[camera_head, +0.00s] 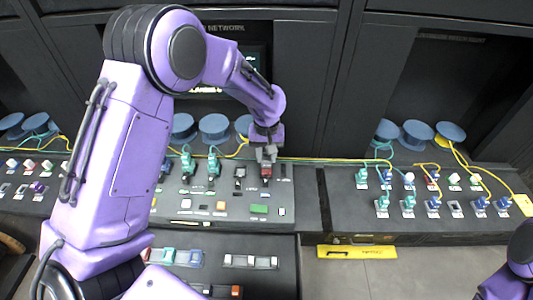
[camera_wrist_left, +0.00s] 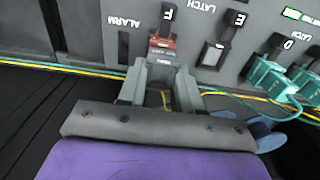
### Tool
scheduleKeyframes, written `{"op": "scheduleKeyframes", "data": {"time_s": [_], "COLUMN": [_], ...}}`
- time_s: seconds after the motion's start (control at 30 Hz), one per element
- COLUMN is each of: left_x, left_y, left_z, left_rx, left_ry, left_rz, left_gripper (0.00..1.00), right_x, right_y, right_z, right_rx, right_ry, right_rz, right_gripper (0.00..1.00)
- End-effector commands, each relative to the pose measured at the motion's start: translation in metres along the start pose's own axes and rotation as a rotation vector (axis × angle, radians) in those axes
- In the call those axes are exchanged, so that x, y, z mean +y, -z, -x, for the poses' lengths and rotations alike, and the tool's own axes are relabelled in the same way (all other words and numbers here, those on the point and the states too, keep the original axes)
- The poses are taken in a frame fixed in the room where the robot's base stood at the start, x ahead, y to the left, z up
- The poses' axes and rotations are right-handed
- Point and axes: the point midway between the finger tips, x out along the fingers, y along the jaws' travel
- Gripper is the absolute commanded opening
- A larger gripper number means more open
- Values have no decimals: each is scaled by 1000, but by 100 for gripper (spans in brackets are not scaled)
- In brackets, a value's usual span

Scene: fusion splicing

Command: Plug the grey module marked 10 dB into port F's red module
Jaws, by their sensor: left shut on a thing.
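My left gripper (camera_head: 266,153) is over the black panel at port F, its fingers pointing down. In the left wrist view my left gripper (camera_wrist_left: 161,82) is shut on a grey module (camera_wrist_left: 161,61), of which only a small part shows between the fingers. Port F's red module (camera_wrist_left: 162,43) is right in front of the grey module, below the letter F. The red module (camera_head: 265,171) also shows just under the fingers in the head view. The two modules look lined up and very close; I cannot tell whether they are joined. The 10 dB mark is not readable. My right gripper is out of view.
Ports E and D are beside F; D holds teal connectors (camera_wrist_left: 268,76) with cables. A yellow fibre (camera_wrist_left: 75,66) runs along the panel's edge. Blue spools (camera_head: 214,125) stand behind. A second panel with several connectors (camera_head: 409,201) is at the right. A yellow level (camera_head: 356,252) lies in front.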

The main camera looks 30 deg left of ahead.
Motion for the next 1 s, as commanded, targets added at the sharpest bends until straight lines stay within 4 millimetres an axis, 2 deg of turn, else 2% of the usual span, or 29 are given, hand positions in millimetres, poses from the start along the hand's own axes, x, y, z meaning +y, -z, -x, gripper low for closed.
{"op": "scheduleKeyframes", "data": {"time_s": [0.57,1.0], "left_x": [0,0], "left_y": [1,1], "left_z": [0,-9], "left_rx": [0,1], "left_ry": [0,0], "left_rz": [0,1], "left_gripper": [12,12], "right_x": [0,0], "right_y": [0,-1], "right_z": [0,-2], "right_rx": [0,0], "right_ry": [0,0], "right_rz": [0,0], "right_gripper": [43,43]}}
